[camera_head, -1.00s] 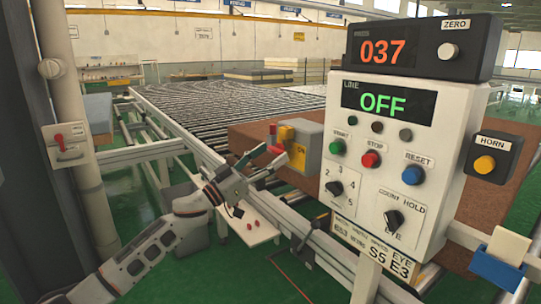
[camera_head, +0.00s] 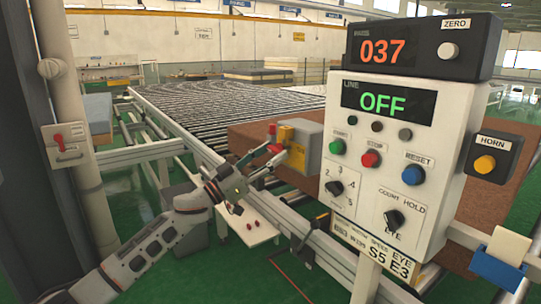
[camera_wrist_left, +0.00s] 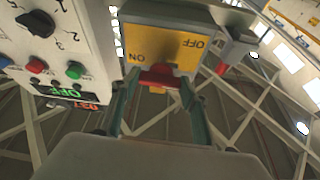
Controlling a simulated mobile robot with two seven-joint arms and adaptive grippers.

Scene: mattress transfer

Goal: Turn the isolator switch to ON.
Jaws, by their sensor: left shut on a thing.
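The isolator switch is a grey box (camera_head: 310,143) with a yellow face plate, beyond the left side of the control panel. The plate (camera_wrist_left: 190,48) shows upside down in the left wrist view, with ON at the left and OFF at the right. The red handle (camera_wrist_left: 160,78) lies across the plate's edge in that view, roughly sideways. My left gripper (camera_head: 274,149) is at the front of the switch. Its two fingers (camera_wrist_left: 158,86) are on either side of the red handle and shut on it. The fingers partly hide the handle in the head view. My right gripper is not in view.
The control panel (camera_head: 392,150) with green OFF display stands close on the right. A roller conveyor (camera_head: 220,105) and brown block (camera_head: 250,137) lie behind the switch. A red-lever box (camera_head: 66,143) is on the left post. A small red part (camera_wrist_left: 224,60) is beside the switch plate.

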